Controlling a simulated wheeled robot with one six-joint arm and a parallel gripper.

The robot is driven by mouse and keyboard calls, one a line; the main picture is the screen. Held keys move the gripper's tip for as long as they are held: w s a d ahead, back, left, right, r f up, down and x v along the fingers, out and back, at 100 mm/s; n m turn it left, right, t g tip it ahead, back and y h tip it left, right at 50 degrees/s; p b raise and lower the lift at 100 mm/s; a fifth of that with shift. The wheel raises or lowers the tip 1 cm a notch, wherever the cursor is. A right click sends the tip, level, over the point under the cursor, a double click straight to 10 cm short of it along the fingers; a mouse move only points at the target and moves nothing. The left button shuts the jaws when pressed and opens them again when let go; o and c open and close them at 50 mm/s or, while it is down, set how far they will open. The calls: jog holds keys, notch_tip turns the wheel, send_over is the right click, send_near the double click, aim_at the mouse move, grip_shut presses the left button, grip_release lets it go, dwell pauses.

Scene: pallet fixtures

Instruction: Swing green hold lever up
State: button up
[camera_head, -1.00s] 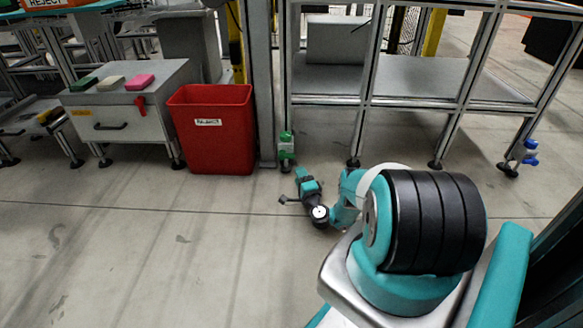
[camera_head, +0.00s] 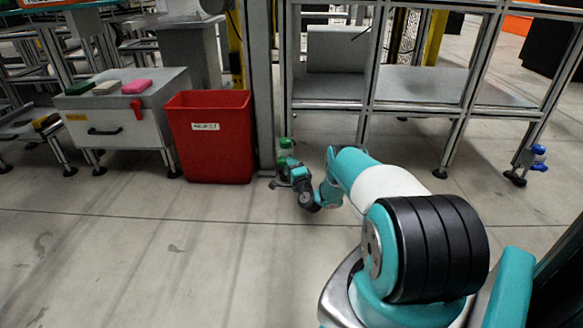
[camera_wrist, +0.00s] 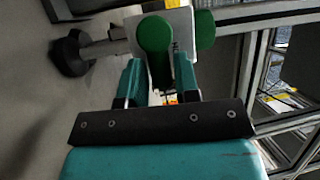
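The green hold lever (camera_head: 286,143) shows as a small green part at the foot of the grey post in the head view. In the wrist view, a rounded green piece (camera_wrist: 154,34) stands in front of a pale metal plate, with a second green piece (camera_wrist: 204,30) to its right. I cannot tell which of them is the lever's grip. My gripper (camera_wrist: 158,62) is open, its two teal fingers apart, with the left green piece just beyond the gap. Contact cannot be made out. In the head view my gripper (camera_head: 282,168) is just below the green part, partly covering its mount.
A red reject bin (camera_head: 210,140) stands close left of the post. A grey cabinet (camera_head: 130,125) with coloured blocks on top is farther left. A metal frame shelf (camera_head: 420,85) stands to the right. The floor in front is clear.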

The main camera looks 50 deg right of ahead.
aim_at(286, 155)
grip_shut()
jog(key=shift+r, duration=0.15)
jog(key=n+p, duration=0.1)
jog(key=p, duration=0.1)
jog(key=r+n+y+p, duration=0.1)
jog(key=n+p, duration=0.1)
jog(key=shift+r+g, duration=0.25)
jog(key=shift+g, duration=0.15)
jog(key=n+p, duration=0.1)
jog(key=n+g+p, duration=0.1)
jog(key=r+n+p, duration=0.1)
jog(key=n, duration=0.1)
jog(key=shift+w+a+r+g+y+p, duration=0.1)
jog(key=shift+w+a+g+y+p, duration=0.2)
jog(key=shift+g+p, duration=0.1)
jog(key=n, duration=0.1)
jog(key=n+g+p, duration=0.1)
jog(key=n+g, duration=0.1)
jog(key=shift+w+a+r+n+p, duration=0.3)
jog(key=shift+w+a+r+p, duration=0.05)
jog(key=shift+w+p, duration=0.05)
jog(key=n+g, duration=0.1)
jog(key=n, duration=0.1)
jog(key=w+a+n+g+h, duration=0.1)
jog(key=shift+w+r+n+h, duration=0.1)
jog(key=shift+r+n+h, duration=0.05)
jog(key=shift+n+h, duration=0.2)
jog(key=shift+g, duration=0.3)
